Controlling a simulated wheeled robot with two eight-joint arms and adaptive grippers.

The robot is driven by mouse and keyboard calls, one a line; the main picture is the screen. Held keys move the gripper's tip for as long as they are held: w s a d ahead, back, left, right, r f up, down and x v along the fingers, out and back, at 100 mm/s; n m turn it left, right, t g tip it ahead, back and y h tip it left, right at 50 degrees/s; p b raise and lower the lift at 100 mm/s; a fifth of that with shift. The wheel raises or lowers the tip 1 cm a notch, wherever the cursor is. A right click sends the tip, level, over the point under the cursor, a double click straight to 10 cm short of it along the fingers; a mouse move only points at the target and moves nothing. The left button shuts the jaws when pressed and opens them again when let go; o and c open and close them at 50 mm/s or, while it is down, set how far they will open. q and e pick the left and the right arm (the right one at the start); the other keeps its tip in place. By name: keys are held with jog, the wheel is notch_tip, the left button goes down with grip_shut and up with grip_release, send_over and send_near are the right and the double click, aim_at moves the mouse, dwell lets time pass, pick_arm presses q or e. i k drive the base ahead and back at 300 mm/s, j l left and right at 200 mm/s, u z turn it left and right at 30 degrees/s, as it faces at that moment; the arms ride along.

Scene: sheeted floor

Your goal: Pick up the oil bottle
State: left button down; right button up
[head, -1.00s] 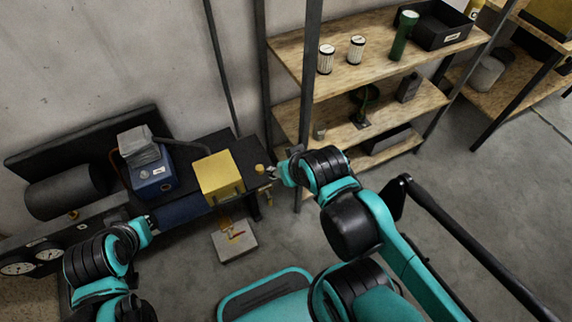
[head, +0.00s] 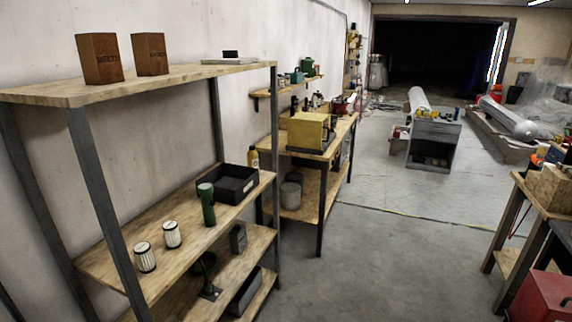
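A green cylinder (head: 207,205) with a wider top stands upright on the middle shelf, left of the tray. Neither of my grippers shows in the head view now, so their distance to the bottle cannot be seen.
The wooden shelf rack (head: 120,262) at left holds two white-ribbed cylinders (head: 172,234) and a black tray (head: 228,184). Its post stands near the bottle. The workbench (head: 291,153) carries a yellow machine (head: 309,131). Grey floor (head: 390,262) is clear in the middle.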

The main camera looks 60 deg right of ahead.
aim_at(253, 156)
jog(key=z, duration=1.65)
jog(key=i+l+u, duration=0.1)
jog(key=i+l, duration=0.35)
jog(key=i, duration=0.3)
jog(key=i+l, duration=0.5)
jog(key=i, duration=0.2)
jog(key=i+l+u, duration=0.15)
jog(key=i+l, duration=0.35)
jog(key=i, duration=0.2)
